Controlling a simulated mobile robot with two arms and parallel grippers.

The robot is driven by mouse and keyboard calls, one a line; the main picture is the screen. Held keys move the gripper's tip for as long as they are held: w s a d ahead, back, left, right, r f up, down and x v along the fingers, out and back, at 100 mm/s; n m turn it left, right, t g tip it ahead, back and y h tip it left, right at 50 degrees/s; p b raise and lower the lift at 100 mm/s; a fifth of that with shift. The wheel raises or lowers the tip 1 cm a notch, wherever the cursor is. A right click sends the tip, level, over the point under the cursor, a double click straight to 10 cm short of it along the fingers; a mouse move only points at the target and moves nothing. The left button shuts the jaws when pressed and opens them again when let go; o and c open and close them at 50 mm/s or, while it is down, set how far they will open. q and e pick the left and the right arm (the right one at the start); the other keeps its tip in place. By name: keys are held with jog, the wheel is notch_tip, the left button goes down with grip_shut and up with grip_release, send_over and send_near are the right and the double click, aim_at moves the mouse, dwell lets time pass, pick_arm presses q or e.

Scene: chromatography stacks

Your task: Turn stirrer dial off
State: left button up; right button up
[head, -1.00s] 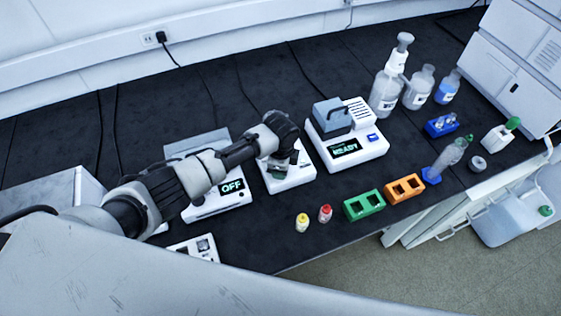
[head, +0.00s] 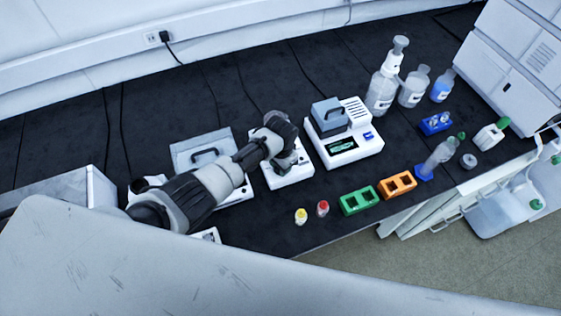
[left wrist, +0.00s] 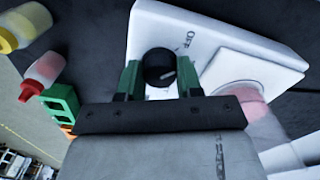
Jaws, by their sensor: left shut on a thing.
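The white stirrer (head: 291,178) stands on the dark bench in the head view, left of a larger grey-topped device. In the left wrist view its white casing (left wrist: 215,30) carries printed "OFF" lettering beside the black round dial (left wrist: 159,66). My left gripper (left wrist: 160,78) has its green fingers on both sides of the dial and is shut on it. In the head view my left gripper (head: 285,160) reaches down over the stirrer, and the dial is hidden there. My right gripper is not in view.
A grey-topped device (head: 345,148) with a small display stands close right of the stirrer. A yellow-capped vial (head: 301,217), a red-capped vial (head: 323,208), a green rack (head: 359,201) and an orange rack (head: 397,186) line the front. The bench behind is mostly clear except for cables.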

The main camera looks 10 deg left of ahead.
pick_arm(q)
jog(key=shift+r+n+p, duration=0.1)
jog(key=shift+n+p, duration=0.25)
jog(key=shift+n, duration=0.95)
jog(key=shift+w, duration=0.1)
jog(key=o, duration=0.9)
jog(key=shift+r, duration=0.1)
jog(key=shift+r, duration=0.35)
notch_tip(320, 180, up, 10)
jog(key=shift+f, duration=0.1)
